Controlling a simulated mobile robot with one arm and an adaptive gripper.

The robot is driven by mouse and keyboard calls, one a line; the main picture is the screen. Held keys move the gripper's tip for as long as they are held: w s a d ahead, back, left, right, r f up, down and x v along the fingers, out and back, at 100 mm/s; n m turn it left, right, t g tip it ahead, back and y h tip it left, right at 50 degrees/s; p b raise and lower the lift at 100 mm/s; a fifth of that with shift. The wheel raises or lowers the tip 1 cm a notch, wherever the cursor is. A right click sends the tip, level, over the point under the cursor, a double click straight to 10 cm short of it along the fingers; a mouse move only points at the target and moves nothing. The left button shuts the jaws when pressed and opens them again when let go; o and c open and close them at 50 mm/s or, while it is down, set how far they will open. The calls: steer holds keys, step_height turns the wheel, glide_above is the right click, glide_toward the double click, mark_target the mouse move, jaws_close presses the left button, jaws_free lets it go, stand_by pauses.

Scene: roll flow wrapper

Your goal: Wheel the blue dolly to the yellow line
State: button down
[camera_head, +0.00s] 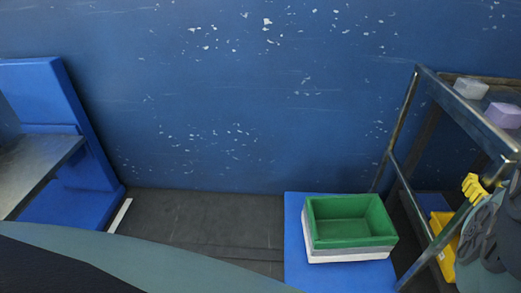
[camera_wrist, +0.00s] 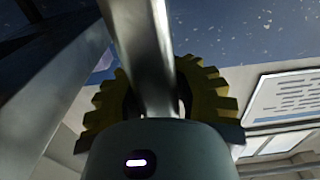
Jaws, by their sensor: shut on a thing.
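The blue dolly (camera_head: 295,240) is a flat blue platform on the dark floor at lower right in the head view. A green crate (camera_head: 350,235), stacked on grey and white ones, sits on the platform. The dolly's wheels are hidden. I see no yellow line on the floor.
Left of the dolly the floor (camera_head: 215,215) is clear, with a short white strip (camera_head: 120,215). A blue upright structure with a metal table (camera_head: 35,170) stands at far left. A blue wall closes the back.

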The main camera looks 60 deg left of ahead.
steer(key=shift+w+d+r, duration=0.1)
steer(key=shift+w+d, duration=0.05)
steer(key=shift+d, duration=0.25)
steer(key=c, duration=1.4)
jaws_free()
steer(key=o, duration=0.4)
steer(key=shift+d, duration=0.25)
steer(key=shift+c, duration=0.2)
steer(key=o, duration=0.3)
steer(key=shift+o, duration=0.2)
steer(key=shift+a, duration=0.15)
steer(key=shift+s, duration=0.2)
steer(key=shift+s+d, duration=0.25)
steer(key=shift+s, duration=0.05)
steer(key=v, duration=1.1)
